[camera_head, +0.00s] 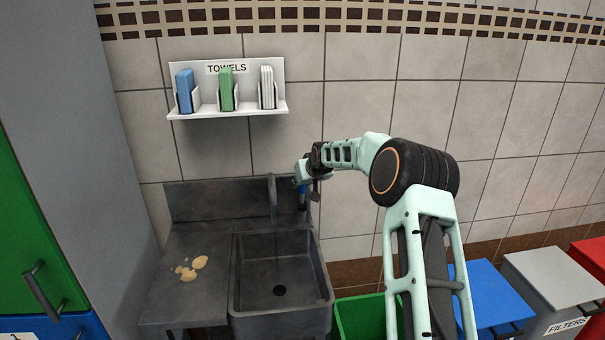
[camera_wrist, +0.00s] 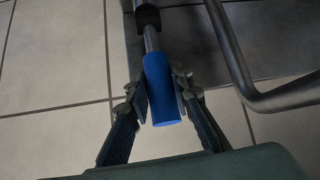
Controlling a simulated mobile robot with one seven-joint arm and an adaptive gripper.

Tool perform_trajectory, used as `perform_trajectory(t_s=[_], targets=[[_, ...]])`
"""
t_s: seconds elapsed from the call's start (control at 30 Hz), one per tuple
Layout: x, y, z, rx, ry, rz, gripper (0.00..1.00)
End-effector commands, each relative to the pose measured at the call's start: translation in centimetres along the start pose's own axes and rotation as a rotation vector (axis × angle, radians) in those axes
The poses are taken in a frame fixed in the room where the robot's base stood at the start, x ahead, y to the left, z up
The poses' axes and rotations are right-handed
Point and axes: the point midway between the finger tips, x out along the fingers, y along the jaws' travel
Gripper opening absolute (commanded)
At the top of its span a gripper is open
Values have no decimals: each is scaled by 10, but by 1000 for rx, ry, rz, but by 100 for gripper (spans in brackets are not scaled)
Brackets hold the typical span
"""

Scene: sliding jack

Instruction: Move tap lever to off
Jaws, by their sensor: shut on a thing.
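The tap (camera_head: 273,200) rises at the back of the grey sink (camera_head: 280,275), and a faint stream of water seems to fall from it into the basin. The tap lever has a blue handle (camera_wrist: 162,88) on a metal rod in the wrist view; in the head view a bit of blue (camera_head: 302,198) shows below my gripper (camera_head: 302,180), right of the tap. In the wrist view my gripper (camera_wrist: 162,92) has one finger on each side of the blue handle, shut on it. The tap's curved pipe (camera_wrist: 235,60) runs close to the right of the fingers.
A towel shelf (camera_head: 228,112) hangs on the tiled wall above. Stained counter (camera_head: 185,250) lies left of the basin. A green bin (camera_head: 362,318), a blue bin (camera_head: 490,295) and a grey bin (camera_head: 555,280) stand at the lower right.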

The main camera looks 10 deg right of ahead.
Motion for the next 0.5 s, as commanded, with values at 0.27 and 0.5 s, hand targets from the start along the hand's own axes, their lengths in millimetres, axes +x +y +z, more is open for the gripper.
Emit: perform_trajectory(t_s=[0.27, 0.5], targets=[[2, 1, -5, 10, -76, -12, 0], [4, 1, -5, 13, -97, -15, 0]])
